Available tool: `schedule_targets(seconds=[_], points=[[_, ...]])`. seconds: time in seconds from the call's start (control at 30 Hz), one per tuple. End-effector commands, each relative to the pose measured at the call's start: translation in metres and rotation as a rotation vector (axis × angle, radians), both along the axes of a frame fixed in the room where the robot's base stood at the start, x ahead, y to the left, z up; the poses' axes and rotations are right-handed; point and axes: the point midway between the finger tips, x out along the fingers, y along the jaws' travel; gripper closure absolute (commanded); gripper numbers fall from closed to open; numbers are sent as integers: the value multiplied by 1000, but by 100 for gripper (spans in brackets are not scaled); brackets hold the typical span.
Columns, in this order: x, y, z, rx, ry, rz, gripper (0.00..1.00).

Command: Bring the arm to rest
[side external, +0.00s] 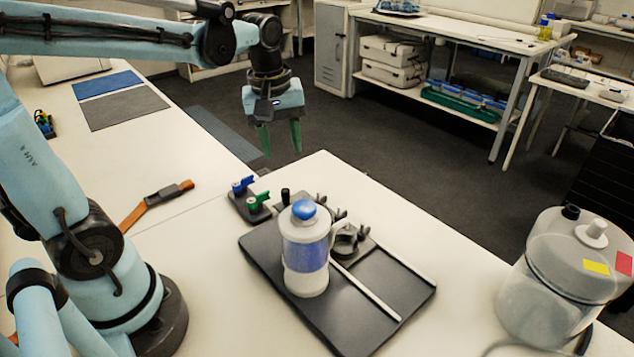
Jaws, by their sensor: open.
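My gripper (281,139) hangs in the air past the back edge of the white bench, with the dark floor behind it. Its two green fingers point down and stand apart, with nothing between them. My arm reaches in from the left and comes down to the gripper from above. Nothing touches the fingers.
A white jug with a blue lid (304,252) stands on a dark tray (376,327) on the white bench. Blue and green valves (250,197) sit behind it. A strap tool (158,203) lies at left. A large clear vessel (547,293) stands at right.

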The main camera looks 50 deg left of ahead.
Motion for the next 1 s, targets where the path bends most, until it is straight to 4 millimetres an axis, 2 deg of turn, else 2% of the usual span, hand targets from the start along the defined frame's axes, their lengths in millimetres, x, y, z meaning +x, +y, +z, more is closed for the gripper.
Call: schedule_targets(seconds=[0.3,0.5,0.7,1.0], points=[[-32,-40,-7,179,-277,-621,54],[-44,-55,-16,309,-395,-897,54],[-47,-60,-19,366,-439,-999,54],[-47,-60,-19,369,-439,-1003,54]])
